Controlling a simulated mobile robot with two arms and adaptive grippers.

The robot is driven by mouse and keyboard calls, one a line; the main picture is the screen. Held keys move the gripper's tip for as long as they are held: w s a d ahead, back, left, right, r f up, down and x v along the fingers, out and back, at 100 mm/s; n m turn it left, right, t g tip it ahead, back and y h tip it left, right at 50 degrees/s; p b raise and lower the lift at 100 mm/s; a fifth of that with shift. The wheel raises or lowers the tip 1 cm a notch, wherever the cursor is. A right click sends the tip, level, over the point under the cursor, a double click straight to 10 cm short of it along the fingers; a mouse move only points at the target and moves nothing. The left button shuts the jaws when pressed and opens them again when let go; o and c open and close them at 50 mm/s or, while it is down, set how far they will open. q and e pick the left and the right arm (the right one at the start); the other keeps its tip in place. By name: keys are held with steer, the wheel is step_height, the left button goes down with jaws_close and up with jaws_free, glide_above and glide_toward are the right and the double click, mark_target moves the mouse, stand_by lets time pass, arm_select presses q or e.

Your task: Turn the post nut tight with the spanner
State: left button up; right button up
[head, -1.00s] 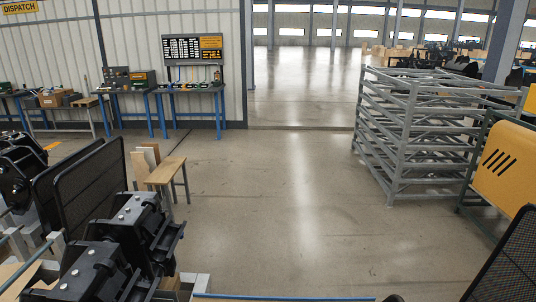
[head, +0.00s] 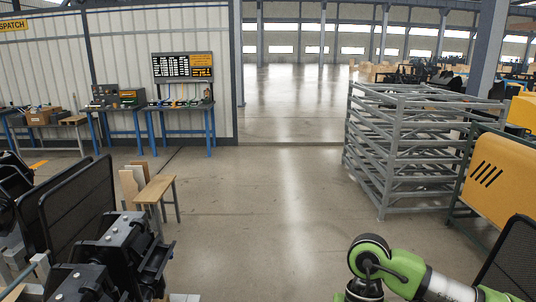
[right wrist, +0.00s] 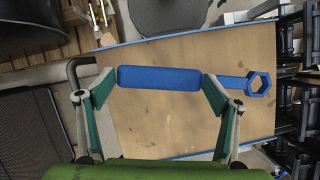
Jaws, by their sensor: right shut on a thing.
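The blue spanner (right wrist: 150,79) shows in the right wrist view. It has a thick handle and a thin shank that ends in an open six-sided ring at the right. My right gripper (right wrist: 162,76) has one fingertip at each end of the thick handle and is shut on it. The spanner is over a light brown board; I cannot tell the gap between them. In the head view only a green and grey part of my right arm shows at the bottom right. I cannot make out the post nut in either view. My left gripper is in neither view.
Black frames (right wrist: 295,115) stand at the right. In the head view, grey racks (head: 410,150) and a yellow machine (head: 497,178) border open floor.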

steer(key=d+r+n, duration=0.1)
steer(key=d+r, duration=0.1)
steer(key=s+d+r+n+h, duration=0.1)
steer(key=d+r, duration=0.1)
steer(key=shift+d+n, duration=0.2)
steer(key=shift+n, duration=0.2)
